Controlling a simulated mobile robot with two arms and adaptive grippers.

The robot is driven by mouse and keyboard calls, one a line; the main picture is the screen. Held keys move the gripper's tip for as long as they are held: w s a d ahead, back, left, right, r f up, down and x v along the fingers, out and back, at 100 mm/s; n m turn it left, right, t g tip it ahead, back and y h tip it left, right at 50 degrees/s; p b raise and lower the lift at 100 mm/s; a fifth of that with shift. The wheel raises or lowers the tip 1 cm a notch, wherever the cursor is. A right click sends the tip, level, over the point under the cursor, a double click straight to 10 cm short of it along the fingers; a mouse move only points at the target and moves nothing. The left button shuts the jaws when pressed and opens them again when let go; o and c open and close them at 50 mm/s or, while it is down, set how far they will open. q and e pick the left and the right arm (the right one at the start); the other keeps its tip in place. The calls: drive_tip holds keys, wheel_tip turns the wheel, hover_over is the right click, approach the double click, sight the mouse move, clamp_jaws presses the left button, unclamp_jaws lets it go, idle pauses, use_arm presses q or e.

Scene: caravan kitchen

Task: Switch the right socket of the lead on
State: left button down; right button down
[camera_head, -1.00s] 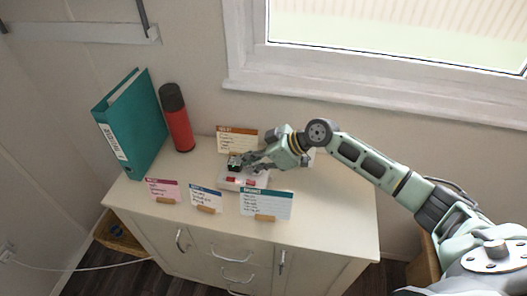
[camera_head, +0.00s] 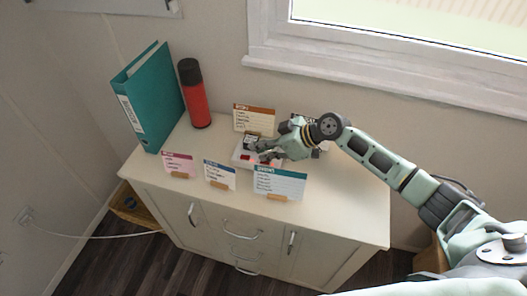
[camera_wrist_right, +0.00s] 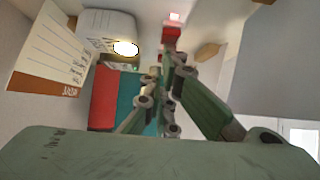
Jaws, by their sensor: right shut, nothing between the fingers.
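The lead (camera_head: 240,158) is a white socket block on top of the cream cabinet, among the cards. In the right wrist view the fingers (camera_wrist_right: 168,80) point at a small red part (camera_wrist_right: 172,33) with a pale glow. My left gripper is not in view.
Cards stand close around: pink (camera_head: 179,163), blue-topped (camera_head: 219,174) and teal-topped (camera_head: 280,183) in front, orange-topped (camera_head: 254,117) behind. A red bottle with a black cap (camera_head: 195,95) and a teal binder (camera_head: 152,95) stand at the left. The cabinet top's right side (camera_head: 350,200) is clear.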

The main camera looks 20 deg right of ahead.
drive_tip(key=shift+s+d+f, duration=0.1)
drive_tip(key=shift+d+f, duration=0.05)
drive_tip(key=shift+s+d, duration=0.4)
drive_tip(key=shift+d, duration=0.15)
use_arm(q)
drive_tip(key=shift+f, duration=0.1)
use_arm(e)
drive_tip(key=shift+r, duration=0.25)
